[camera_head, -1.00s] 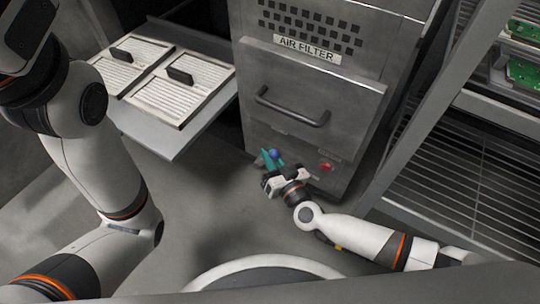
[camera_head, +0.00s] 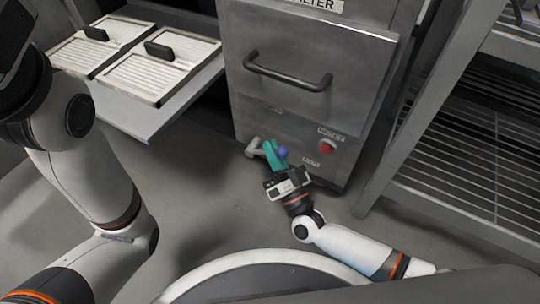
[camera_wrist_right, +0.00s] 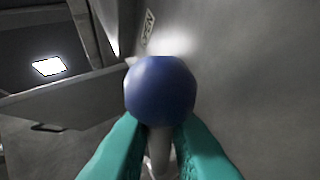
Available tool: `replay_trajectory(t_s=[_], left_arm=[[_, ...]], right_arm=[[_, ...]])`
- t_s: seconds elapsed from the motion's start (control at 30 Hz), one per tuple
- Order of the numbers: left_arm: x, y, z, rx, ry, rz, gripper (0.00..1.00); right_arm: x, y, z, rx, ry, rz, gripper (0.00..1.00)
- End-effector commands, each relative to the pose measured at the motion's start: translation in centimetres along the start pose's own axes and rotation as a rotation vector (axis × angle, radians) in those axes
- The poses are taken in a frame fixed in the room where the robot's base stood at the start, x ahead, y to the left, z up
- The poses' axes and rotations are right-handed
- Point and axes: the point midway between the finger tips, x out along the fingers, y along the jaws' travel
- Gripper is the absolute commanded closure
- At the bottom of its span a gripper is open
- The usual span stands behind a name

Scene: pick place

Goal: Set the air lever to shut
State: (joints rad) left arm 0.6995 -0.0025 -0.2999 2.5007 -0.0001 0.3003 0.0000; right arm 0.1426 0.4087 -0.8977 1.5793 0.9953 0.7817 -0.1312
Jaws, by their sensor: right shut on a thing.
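The air lever is a grey arm (camera_head: 252,147) with a blue ball knob (camera_head: 282,153), low on the front of the metal air filter cabinet (camera_head: 240,100). My right gripper (camera_head: 273,155), with teal fingers, is at the lever and shut on it. In the right wrist view the blue knob (camera_wrist_right: 160,90) sits at the fingertips, with the pale lever shaft between the teal fingers. An "OPEN" label (camera_wrist_right: 147,30) shows beyond the knob. My left arm is at the left of the head view; its gripper is out of view.
A red button (camera_head: 326,147) is on the cabinet, right of the lever. A handle (camera_head: 288,76) sticks out above. A shelf with two filter panels (camera_head: 160,70) is at the left. A wire rack (camera_head: 470,160) stands at the right. The floor before the cabinet is clear.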

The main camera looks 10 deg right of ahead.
Motion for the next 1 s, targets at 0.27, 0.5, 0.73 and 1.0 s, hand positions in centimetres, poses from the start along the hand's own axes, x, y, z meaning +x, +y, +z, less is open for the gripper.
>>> replay_trajectory(t_s=[0.27, 0.5, 0.73, 1.0], left_arm=[[-0.88, -0.18, 0.30, 0.000, 0.000, 0.000, 0.64], [-0.95, -0.21, 0.30, 0.001, 0.001, -0.003, 0.64], [-0.96, -0.23, 0.28, 0.002, 0.002, -0.004, 0.64], [-0.96, -0.23, 0.28, 0.001, 0.002, -0.004, 0.64]], right_arm=[[-0.68, -0.55, -0.49, 0.052, -0.083, 0.022, 1.00], [-0.78, -0.59, -0.49, 0.066, -0.105, 0.029, 1.00], [-0.77, -0.58, -0.48, 0.066, -0.105, 0.029, 1.00], [-0.76, -0.59, -0.46, 0.065, -0.105, 0.029, 0.64]])
